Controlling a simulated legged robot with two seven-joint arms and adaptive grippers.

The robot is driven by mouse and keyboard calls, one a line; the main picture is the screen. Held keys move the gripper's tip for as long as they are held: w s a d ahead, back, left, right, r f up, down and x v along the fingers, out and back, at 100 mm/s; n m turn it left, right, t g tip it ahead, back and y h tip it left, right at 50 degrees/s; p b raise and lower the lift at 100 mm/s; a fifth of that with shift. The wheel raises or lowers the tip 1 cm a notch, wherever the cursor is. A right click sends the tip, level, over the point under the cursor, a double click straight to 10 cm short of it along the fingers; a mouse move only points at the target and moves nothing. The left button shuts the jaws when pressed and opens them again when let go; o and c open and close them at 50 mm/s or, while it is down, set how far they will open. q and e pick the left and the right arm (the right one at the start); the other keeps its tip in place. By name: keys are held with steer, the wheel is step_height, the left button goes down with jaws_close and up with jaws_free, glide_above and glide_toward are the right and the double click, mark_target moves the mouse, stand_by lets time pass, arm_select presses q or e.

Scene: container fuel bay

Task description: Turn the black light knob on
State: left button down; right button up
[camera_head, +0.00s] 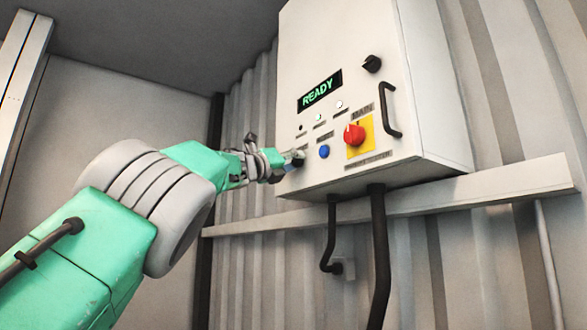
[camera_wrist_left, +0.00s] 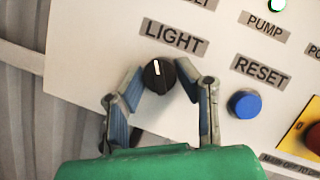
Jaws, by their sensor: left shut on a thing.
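The black light knob (camera_wrist_left: 158,75) sits under the LIGHT label (camera_wrist_left: 174,38) on the panel in the left wrist view. Its white mark points up, toward the label. My left gripper (camera_wrist_left: 158,84) has one finger on each side of the knob and is shut on it. In the head view my left gripper (camera_head: 288,162) reaches the lower left corner of the white control box (camera_head: 345,175), and its fingers mostly hide the knob (camera_head: 298,160). My right gripper is not in view.
Right of the knob are a blue reset button (camera_head: 323,151) and a red rotary switch (camera_head: 354,134) on a yellow plate. A lit display (camera_head: 320,90) reads READY. A black handle (camera_head: 390,110) sticks out at the box's right. Dark cables (camera_head: 378,240) hang below.

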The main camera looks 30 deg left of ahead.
arm_select(q)
steer(key=shift+m, duration=0.3)
steer(key=c, duration=1.2)
jaws_free()
steer(key=shift+w, duration=0.1)
steer(key=shift+w+f, duration=0.1)
steer(key=shift+s+a, duration=0.15)
steer(key=shift+s, duration=0.2)
steer(key=v, duration=1.1)
steer(key=shift+f, duration=0.15)
